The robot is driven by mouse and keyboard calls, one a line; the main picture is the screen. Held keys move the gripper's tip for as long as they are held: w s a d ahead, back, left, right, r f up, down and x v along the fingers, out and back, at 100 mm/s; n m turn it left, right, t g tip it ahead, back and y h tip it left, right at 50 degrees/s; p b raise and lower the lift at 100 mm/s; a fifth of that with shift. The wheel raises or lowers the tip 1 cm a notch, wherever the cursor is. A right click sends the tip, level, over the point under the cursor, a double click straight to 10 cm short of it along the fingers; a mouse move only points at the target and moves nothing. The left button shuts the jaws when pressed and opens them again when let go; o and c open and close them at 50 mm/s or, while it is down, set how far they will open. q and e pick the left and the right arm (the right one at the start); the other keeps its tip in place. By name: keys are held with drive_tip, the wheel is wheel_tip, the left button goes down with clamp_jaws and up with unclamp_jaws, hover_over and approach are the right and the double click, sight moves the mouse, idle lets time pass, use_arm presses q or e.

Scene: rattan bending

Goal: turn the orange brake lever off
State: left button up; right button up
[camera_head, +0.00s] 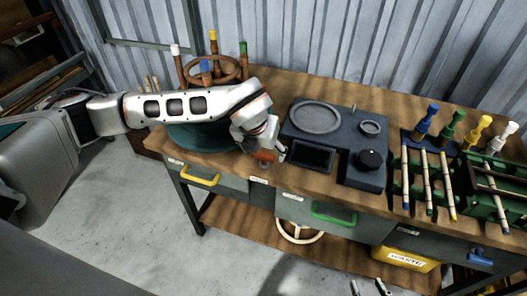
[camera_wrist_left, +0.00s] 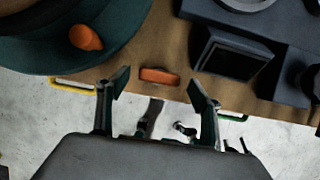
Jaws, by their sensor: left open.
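An orange lever (camera_head: 265,156) sits at the front edge of the bench, left of the dark machine. In the left wrist view the short orange lever (camera_wrist_left: 158,76) lies between and beyond the fingertips. A second orange knob (camera_wrist_left: 86,37) sits on the teal round base; I cannot tell for sure which orange part is the brake lever. My left gripper (camera_head: 266,150) is close above the front edge, partly hidden by its own arm. Its open, empty fingers show in the left wrist view (camera_wrist_left: 160,90). My right gripper (camera_head: 370,288) is low at the bottom edge, its fingers apart and empty.
The dark machine (camera_head: 338,140) with a screen and knob stands just right of my left gripper. A teal round base (camera_head: 190,138) and wooden wheel (camera_head: 212,70) are behind my left arm. Drawers with yellow (camera_head: 200,176) and green (camera_head: 334,214) handles front the bench. Racks with coloured-handled tools stand right.

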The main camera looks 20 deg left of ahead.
use_arm(q)
drive_tip(key=v, duration=1)
drive_tip(key=shift+s+r, duration=0.2)
drive_tip(key=shift+r, duration=0.15)
